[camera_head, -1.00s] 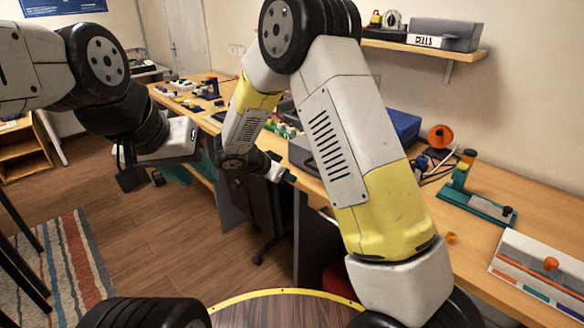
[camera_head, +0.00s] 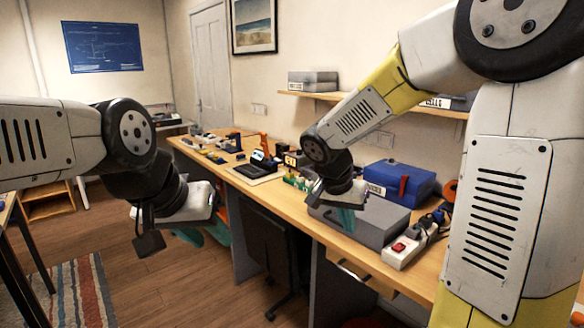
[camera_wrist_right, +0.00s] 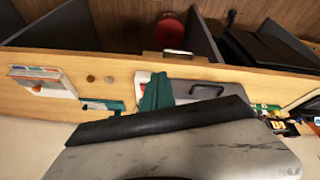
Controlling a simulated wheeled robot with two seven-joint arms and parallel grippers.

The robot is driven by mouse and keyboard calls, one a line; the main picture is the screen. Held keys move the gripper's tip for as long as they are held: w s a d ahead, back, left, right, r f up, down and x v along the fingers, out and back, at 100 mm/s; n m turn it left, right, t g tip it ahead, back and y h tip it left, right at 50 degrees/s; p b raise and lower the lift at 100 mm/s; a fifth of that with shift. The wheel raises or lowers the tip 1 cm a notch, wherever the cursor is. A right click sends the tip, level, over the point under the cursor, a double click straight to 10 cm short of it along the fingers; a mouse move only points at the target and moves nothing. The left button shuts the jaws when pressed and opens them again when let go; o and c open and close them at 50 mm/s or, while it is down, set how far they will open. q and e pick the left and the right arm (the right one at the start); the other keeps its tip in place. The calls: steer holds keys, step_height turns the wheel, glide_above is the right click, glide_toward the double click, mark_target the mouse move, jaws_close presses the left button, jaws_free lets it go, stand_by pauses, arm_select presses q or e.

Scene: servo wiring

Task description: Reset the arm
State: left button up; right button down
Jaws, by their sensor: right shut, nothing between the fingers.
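My right gripper (camera_head: 345,217) has teal fingers. It is shut and empty, pointing down in front of the grey case (camera_head: 375,222) on the workbench (camera_head: 290,207). In the right wrist view its teal fingers (camera_wrist_right: 157,93) are together, with the bench below. My left gripper (camera_head: 206,234) hangs over the floor at the left, in front of the bench. Its teal fingers are partly hidden by its own body, so its opening is unclear. Both arms are bent at the elbow.
A blue toolbox (camera_head: 400,182) stands behind the grey case. A power strip (camera_head: 403,248) with a red switch lies to its right. Small parts and a black device (camera_head: 255,170) lie further along the bench. A shelf (camera_head: 325,95) hangs above. The floor (camera_head: 150,285) is open.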

steer(key=s+r+n+t+y, duration=0.1)
steer(key=s+r+n+y, duration=0.2)
steer(key=s, duration=0.5)
steer(key=s+r+n+t+y, duration=0.2)
steer(key=s+r, duration=0.3)
steer(key=s, duration=0.3)
steer(key=shift+s+d+n+y, duration=0.4)
steer(key=shift+n, duration=0.5)
steer(key=shift+r, duration=0.1)
